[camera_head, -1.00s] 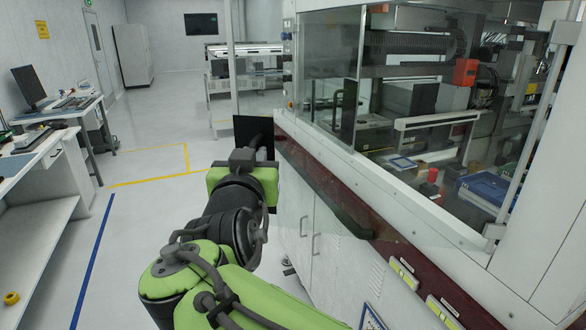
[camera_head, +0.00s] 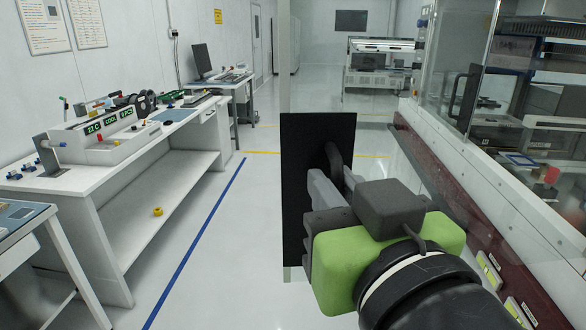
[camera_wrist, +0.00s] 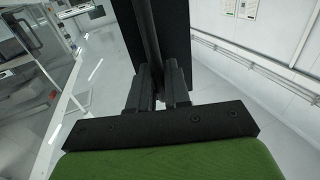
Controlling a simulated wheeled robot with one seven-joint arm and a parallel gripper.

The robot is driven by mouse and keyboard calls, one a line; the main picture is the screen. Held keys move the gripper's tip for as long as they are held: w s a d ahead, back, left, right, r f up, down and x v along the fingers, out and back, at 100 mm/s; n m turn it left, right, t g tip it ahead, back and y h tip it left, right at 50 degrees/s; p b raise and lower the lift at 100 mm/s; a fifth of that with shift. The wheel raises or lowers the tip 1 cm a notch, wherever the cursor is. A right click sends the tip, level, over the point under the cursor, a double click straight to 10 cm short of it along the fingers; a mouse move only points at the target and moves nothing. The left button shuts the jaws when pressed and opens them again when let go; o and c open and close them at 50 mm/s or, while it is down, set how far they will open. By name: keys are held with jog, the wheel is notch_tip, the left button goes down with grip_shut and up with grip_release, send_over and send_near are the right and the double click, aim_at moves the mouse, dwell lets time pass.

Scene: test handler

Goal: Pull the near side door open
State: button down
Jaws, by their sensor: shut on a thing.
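The near side door shows in the head view as a tall pale edge strip (camera_head: 284,60) with what looks like a clear pane to its right. It stands swung out from the machine, across the aisle. A black plate (camera_head: 298,200) on it bears a dark bar handle (camera_head: 335,153). My gripper (camera_head: 334,178) is shut on this handle, from the right. In the wrist view, my gripper's fingers (camera_wrist: 159,80) close around the handle (camera_wrist: 148,35), with the black plate (camera_wrist: 175,30) beyond. The door's hinge side is hard to make out.
The machine (camera_head: 470,165) with its glazed front and dark red ledge stands on the right. A white bench (camera_head: 110,165) with instruments stands on the left. Clear floor with a blue line (camera_head: 200,235) lies between the bench and the door. A cart (camera_head: 378,75) stands behind.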

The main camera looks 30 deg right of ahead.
jog(key=shift+s+a+y, duration=0.3)
jog(key=shift+s+a, duration=0.05)
jog(key=shift+s, duration=0.5)
jog(key=c, duration=1.3)
grip_release()
jog(key=p+v, duration=0.1)
jog(key=v, duration=1.4)
jog(key=shift+s+f, duration=0.1)
jog(key=shift+s, duration=0.3)
